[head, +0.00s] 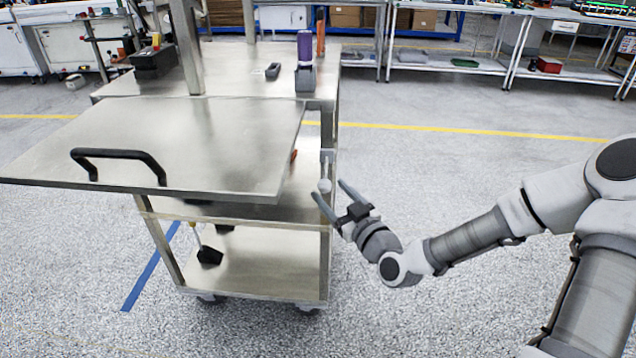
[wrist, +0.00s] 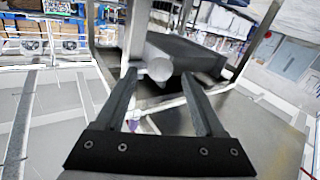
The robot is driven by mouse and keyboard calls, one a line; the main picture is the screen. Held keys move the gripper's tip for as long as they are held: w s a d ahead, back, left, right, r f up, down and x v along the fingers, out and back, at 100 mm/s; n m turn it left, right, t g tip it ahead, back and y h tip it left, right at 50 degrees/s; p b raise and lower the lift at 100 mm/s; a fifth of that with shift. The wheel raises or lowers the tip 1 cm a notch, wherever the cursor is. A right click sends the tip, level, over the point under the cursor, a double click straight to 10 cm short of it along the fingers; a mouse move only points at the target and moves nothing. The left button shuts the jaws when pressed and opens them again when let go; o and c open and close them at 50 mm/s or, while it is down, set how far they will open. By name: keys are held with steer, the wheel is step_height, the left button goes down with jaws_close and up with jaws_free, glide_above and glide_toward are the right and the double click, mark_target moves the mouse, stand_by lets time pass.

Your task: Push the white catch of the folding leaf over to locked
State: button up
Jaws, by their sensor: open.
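The folding leaf (head: 190,140) is a flat steel panel at the near side of the steel cart, and it looks about level. The white catch (head: 325,185) hangs by the leaf's right edge at the cart's corner, with a rounded knob at its end. The knob also shows in the wrist view (wrist: 159,68). My gripper (head: 328,189) is open, with its two fingers pointing at the knob. In the wrist view my gripper (wrist: 158,78) has the knob between its fingertips in the picture. I cannot tell whether a finger touches it.
A black handle (head: 118,155) stands on the leaf's near edge. The cart top (head: 235,70) holds a purple-topped item (head: 305,50) and a black box (head: 153,60). A lower shelf (head: 265,270) sits below the leaf. The floor right of the cart is clear apart from my arm.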

mark_target(325, 173)
steer(key=b+x, duration=0.1)
steer(key=x, duration=0.6)
steer(key=shift+s, duration=0.1)
steer(key=c, duration=1.1)
jaws_close()
steer(key=shift+a+r, duration=0.1)
